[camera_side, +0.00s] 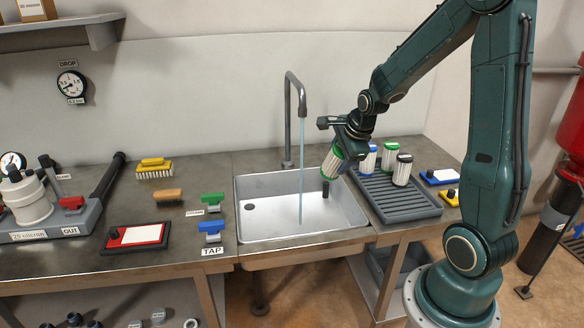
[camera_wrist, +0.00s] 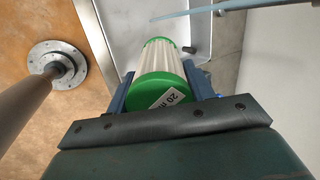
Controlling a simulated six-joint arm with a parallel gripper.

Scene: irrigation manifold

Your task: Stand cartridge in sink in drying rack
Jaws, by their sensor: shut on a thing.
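A white pleated cartridge with green end caps (camera_side: 333,162) is held tilted in my gripper (camera_side: 344,146), above the right part of the sink (camera_side: 255,225). In the wrist view the cartridge (camera_wrist: 160,80) lies between the two fingers of my gripper (camera_wrist: 171,87), and its near green cap carries a label whose text starts "20". The grey ribbed drying rack (camera_side: 405,205) is just right of the sink. Several cartridges stand upright in it: a blue-capped one (camera_side: 368,160), a green-capped one (camera_side: 390,157) and a dark-capped one (camera_side: 402,170).
The tap (camera_side: 289,110) runs a thin stream of water into the sink, left of my gripper. The rack's front part looks clear.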

